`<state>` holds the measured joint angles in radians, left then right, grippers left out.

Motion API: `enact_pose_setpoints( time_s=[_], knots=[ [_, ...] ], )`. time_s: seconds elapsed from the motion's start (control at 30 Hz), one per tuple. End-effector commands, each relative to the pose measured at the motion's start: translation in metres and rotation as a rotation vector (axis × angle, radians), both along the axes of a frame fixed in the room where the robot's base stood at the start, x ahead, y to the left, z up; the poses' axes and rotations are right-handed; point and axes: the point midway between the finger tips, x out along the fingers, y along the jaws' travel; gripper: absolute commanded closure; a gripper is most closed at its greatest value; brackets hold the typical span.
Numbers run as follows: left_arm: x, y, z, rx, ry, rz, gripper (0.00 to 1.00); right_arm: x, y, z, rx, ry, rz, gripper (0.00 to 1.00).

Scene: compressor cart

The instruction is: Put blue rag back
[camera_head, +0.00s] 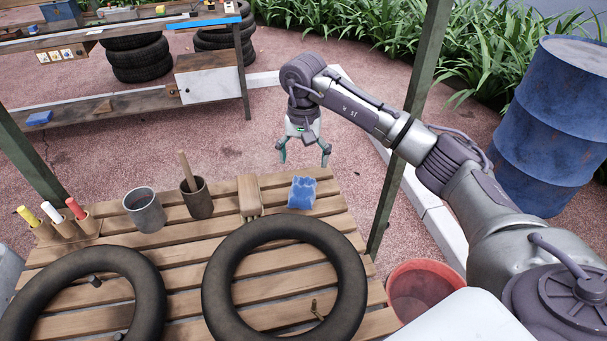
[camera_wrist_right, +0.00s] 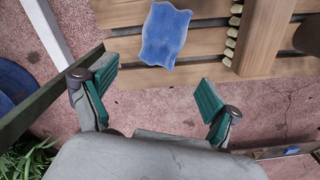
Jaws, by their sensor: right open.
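The blue rag (camera_head: 302,193) lies flat near the back right edge of the slatted wooden table (camera_head: 185,240). It also shows at the top of the right wrist view (camera_wrist_right: 166,34), on the wooden slats. My right gripper (camera_head: 304,158) is open and empty, pointing down just beyond the table's back edge, behind the rag. In the right wrist view, the green-padded fingers (camera_wrist_right: 158,84) are spread apart, with the rag past their tips and not between them. My left gripper is not in view.
A wooden brush (camera_head: 250,195) lies left of the rag. A brown cup (camera_head: 197,200), a grey cup (camera_head: 145,212) and two black tyre tubes (camera_head: 348,275) are on the table. A green post (camera_head: 408,130) stands right of the gripper. A blue item (camera_head: 39,118) lies on the far bench's lower shelf.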

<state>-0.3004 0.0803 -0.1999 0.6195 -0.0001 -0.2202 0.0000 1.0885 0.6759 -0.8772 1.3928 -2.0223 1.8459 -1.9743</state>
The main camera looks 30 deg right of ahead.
Motion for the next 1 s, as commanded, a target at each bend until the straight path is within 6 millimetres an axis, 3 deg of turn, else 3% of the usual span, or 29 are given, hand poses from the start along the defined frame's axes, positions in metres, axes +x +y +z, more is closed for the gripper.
enact_pose_setpoints(
  time_s=[0.1, 0.3, 1.0],
  knots=[
    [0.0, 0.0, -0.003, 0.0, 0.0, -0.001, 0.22, 0.001, 0.0, 0.023, -0.001, -0.004, 0.0, 0.11],
    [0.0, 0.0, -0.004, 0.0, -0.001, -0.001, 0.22, 0.0, 0.0, 0.044, -0.001, -0.001, 0.0, 0.11],
    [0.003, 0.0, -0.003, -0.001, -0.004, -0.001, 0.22, 0.0, 0.0, 0.047, -0.001, 0.001, 0.0, 0.11]
  ],
)
